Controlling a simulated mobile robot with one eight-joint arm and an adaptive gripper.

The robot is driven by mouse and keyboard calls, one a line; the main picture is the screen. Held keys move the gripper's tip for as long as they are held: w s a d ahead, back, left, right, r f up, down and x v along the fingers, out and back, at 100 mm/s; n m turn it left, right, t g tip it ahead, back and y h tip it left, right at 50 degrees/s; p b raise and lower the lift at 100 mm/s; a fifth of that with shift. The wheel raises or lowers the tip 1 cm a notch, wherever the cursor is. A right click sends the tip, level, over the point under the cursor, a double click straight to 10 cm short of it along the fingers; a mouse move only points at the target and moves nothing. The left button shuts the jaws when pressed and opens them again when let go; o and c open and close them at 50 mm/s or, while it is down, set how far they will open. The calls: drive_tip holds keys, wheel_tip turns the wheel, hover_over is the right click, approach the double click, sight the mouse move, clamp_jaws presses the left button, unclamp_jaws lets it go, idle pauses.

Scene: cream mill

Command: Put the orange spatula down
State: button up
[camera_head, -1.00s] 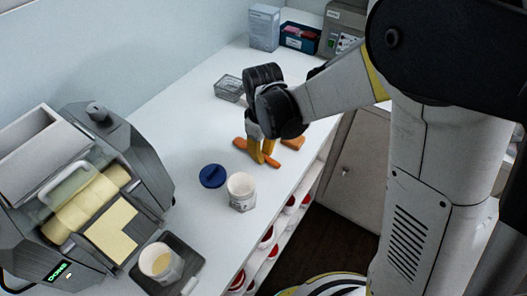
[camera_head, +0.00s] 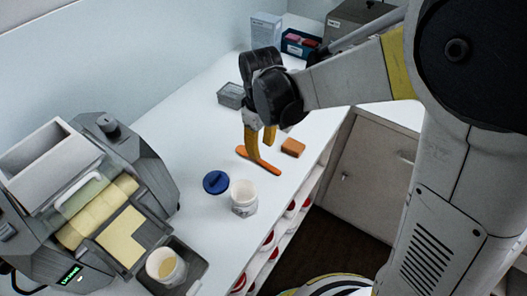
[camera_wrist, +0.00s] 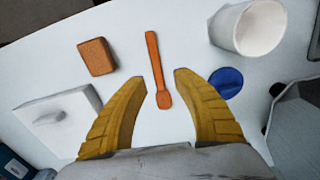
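The orange spatula (camera_head: 265,164) lies flat on the white counter. In the wrist view the spatula (camera_wrist: 157,70) lies lengthwise ahead of my gripper, its spoon-like end between and just beyond the fingertips. My gripper (camera_head: 261,138) has yellow fingers and hangs over the spatula in the head view. In the wrist view my gripper (camera_wrist: 161,84) is spread wide with nothing between the fingers, apart from the spatula.
An orange-brown block (camera_head: 293,147) lies right of the spatula. A white jar (camera_head: 243,198) and blue lid (camera_head: 216,182) are nearer. A roller mill (camera_head: 95,205) fills the left; the counter's right edge is close.

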sight(262, 163)
drive_tip(key=s+d+r+m+t, duration=0.7)
drive_tip(key=s+d+r+m, duration=0.2)
drive_tip(key=s+d+r, duration=0.3)
drive_tip(key=d+r, duration=0.1)
drive_tip(key=d, duration=0.2)
drive_tip(key=shift+d+m+p, duration=0.3)
drive_tip(key=shift+d, duration=0.1)
wheel_tip(262, 163, down, 2)
drive_tip(key=b, duration=0.2)
drive_tip(key=shift+f+b, duration=0.2)
drive_tip(key=shift+b, duration=0.1)
idle(0.3)
